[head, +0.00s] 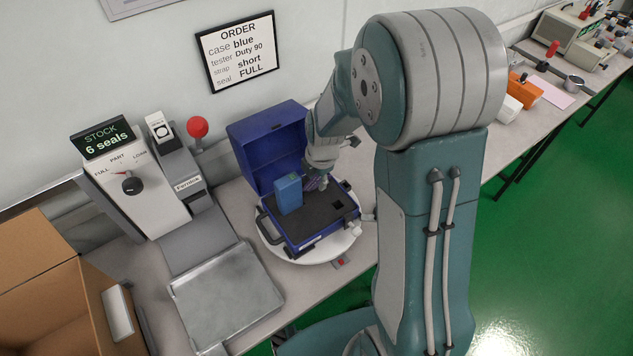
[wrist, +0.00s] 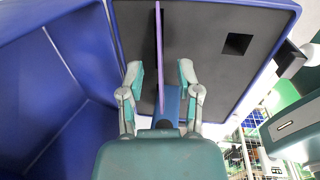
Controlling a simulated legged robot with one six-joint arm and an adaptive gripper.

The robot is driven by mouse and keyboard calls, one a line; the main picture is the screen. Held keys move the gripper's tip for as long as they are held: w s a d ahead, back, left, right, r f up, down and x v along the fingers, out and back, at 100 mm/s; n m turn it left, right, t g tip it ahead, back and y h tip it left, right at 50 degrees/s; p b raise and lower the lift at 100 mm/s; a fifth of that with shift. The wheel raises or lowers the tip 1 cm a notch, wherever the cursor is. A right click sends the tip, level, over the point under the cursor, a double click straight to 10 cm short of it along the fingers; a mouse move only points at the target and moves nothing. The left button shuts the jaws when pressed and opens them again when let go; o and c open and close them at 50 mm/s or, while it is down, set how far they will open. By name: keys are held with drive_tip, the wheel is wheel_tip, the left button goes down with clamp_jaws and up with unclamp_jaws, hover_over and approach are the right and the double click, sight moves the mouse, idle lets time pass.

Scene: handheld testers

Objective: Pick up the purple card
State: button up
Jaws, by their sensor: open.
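The purple card (wrist: 159,45) shows in the wrist view as a thin upright strip, seen nearly edge-on. Its near end is between the two fingers of my gripper (wrist: 160,72). The fingers are open, one on each side of the card, with gaps to both. In the head view my gripper (head: 322,181) is low over the open blue case (head: 305,243), and a bit of purple (head: 314,184) shows beside it, mostly hidden. A blue tester (head: 289,194) stands upright in the case, left of my gripper. A blue shape (wrist: 171,104) also shows between the fingers in the wrist view.
The case's raised lid (head: 268,145) stands close behind my gripper. The case sits on a round white plate (head: 349,243). A stock machine (head: 130,185), a metal tray (head: 227,298) and a cardboard box (head: 60,310) are to the left.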

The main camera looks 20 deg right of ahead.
clamp_jaws()
drive_tip(key=shift+r, duration=0.1)
